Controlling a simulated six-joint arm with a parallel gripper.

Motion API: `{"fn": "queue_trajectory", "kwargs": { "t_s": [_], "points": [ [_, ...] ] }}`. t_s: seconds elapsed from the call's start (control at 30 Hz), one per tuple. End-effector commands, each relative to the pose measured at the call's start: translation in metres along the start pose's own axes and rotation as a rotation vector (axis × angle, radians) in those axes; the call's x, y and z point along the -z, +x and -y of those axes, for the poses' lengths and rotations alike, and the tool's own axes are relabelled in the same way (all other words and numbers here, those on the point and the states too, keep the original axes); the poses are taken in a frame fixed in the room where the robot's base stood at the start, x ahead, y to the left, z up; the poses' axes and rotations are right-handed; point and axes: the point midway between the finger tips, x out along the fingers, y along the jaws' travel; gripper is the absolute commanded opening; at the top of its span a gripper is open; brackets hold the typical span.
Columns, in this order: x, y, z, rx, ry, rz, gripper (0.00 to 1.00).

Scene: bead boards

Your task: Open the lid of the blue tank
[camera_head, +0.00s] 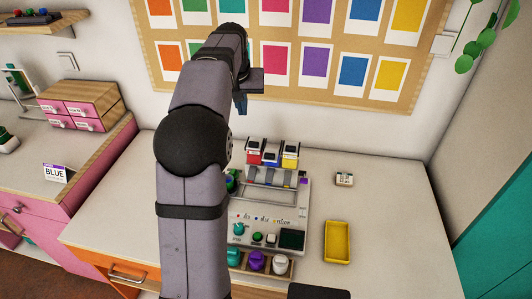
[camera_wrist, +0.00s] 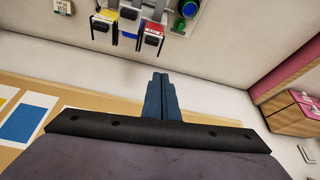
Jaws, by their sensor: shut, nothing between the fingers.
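The blue tank (camera_head: 271,158) stands between the red tank (camera_head: 254,157) and the yellow tank (camera_head: 289,160) at the back of a grey machine. In the wrist view the blue tank (camera_wrist: 128,22) shows in the upper part, with a dark piece on its top. Whether its lid is shut is too small to tell. My gripper (camera_wrist: 160,75) is shut and empty, its blue fingers pointing up the picture, apart from the tanks. In the head view my gripper (camera_head: 241,104) is up near the wall board, above the tanks, partly hidden by my arm.
The grey machine (camera_head: 294,200) has buttons on its front and coloured pots before it. A yellow tray (camera_head: 337,241) and a small labelled block (camera_head: 344,179) lie to the right. The counter (camera_head: 390,215) is otherwise clear there. A corkboard (camera_head: 330,92) with colour cards hangs behind.

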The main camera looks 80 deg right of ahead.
Motion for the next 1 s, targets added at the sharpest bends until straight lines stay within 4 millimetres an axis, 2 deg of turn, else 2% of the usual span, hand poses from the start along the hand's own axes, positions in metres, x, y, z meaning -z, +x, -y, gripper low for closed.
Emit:
{"fn": "queue_trajectory", "kwargs": {
  "t_s": [0.03,0.1,0.2,0.27,0.4,0.7,0.83,1.0],
  "points": [
    [-0.003,-0.011,0.027,0.020,-0.044,-0.031,0.00],
    [-0.016,-0.025,0.056,0.036,-0.101,-0.044,0.00],
    [-0.046,-0.036,0.079,0.009,-0.204,-0.039,0.00],
    [-0.065,-0.039,0.081,-0.027,-0.254,-0.030,0.00],
    [-0.103,-0.036,0.066,-0.134,-0.161,-0.010,0.00],
    [-0.147,-0.015,0.014,-0.334,0.309,-0.044,0.00],
    [-0.157,-0.007,-0.002,-0.390,0.540,-0.098,0.00],
    [-0.156,-0.005,-0.013,-0.410,0.863,-0.210,0.00]
  ]
}}
